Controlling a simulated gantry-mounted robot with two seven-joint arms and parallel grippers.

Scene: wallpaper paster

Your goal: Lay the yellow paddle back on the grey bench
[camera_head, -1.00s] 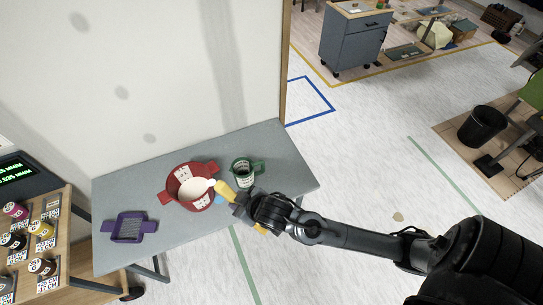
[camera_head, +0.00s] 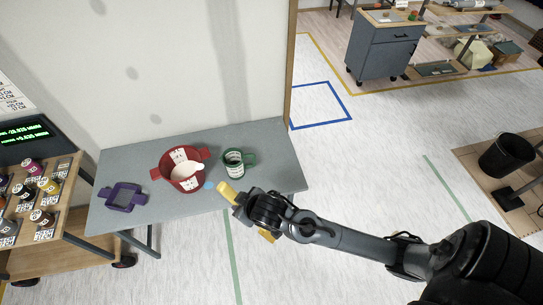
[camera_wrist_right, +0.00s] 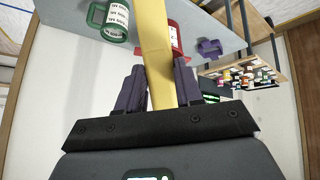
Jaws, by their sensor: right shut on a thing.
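The yellow paddle (camera_head: 227,190) is in my right gripper (camera_head: 242,203), at the front edge of the grey bench (camera_head: 275,178). The gripper is shut on it. In the right wrist view, the paddle's yellow length (camera_wrist_right: 156,50) runs up between the two dark fingers (camera_wrist_right: 160,88), and its far end is out of frame. In the head view a yellow end also shows below the gripper, over the floor. I cannot tell whether the paddle touches the bench. My left gripper is not in view.
A red two-handled pot (camera_head: 183,182) with white contents, a green mug (camera_head: 236,163) and a purple tray (camera_head: 123,197) stand on the bench. A small blue item (camera_head: 209,185) lies near the paddle. The bench's right end is bare. A rack of jars (camera_head: 37,197) stands left.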

